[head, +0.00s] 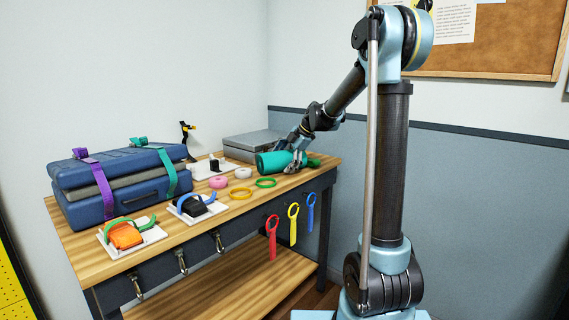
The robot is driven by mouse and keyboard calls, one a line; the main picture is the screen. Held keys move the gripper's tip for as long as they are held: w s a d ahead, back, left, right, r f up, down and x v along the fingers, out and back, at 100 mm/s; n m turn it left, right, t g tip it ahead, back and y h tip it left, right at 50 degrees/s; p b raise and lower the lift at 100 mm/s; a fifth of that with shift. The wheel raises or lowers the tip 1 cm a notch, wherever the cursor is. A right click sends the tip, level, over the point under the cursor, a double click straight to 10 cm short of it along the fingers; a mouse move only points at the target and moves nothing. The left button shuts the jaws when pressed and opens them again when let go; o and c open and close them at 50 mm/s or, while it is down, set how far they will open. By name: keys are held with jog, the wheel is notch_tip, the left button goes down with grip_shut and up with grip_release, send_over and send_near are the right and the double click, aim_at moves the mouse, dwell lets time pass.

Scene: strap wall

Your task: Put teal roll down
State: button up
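The teal roll (275,162) lies on its side at the right back part of the wooden workbench (160,263), with its round end toward the left. A narrower green part of it shows to the right of my gripper. My gripper (297,166) comes down from above and is closed around the roll's right half, with fingers against its sides. The fingers hide part of the roll. The roll is very low over the bench top; I cannot tell whether it touches the wood.
A blue case (120,185) with purple and teal straps stands at the left. A grey box (250,145) is behind the roll. Tape rings, including a green one (265,183), lie in front. Coloured tags (293,224) hang from the bench's front. Two buckle boards (132,235) lie nearer.

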jog(key=v, duration=1.2)
jog(key=s+d+f+m+h, duration=0.1)
jog(key=s+d+f+m, duration=0.25)
jog(key=s, duration=0.35)
jog(key=s+d+f+m+h, duration=0.1)
jog(key=s+d+f+m, duration=0.1)
jog(key=s+m, duration=0.35)
jog(key=s+d+f+m+h, duration=0.1)
jog(key=s+d+f+m, duration=0.15)
jog(key=s, duration=0.55)
jog(key=s+d+f+m+h, duration=0.1)
jog(key=s+d+f+m, duration=0.4)
jog(key=s+f, duration=0.3)
jog(key=s+d+f+m+h, duration=0.2)
jog(key=s+d+f+m, duration=0.2)
jog(key=s+f+m, duration=0.3)
jog(key=s+m, duration=0.1)
jog(key=s, duration=0.3)
jog(key=shift+d+f+h, duration=0.3)
jog(key=shift+d+f, duration=0.1)
jog(key=shift+w, duration=0.1)
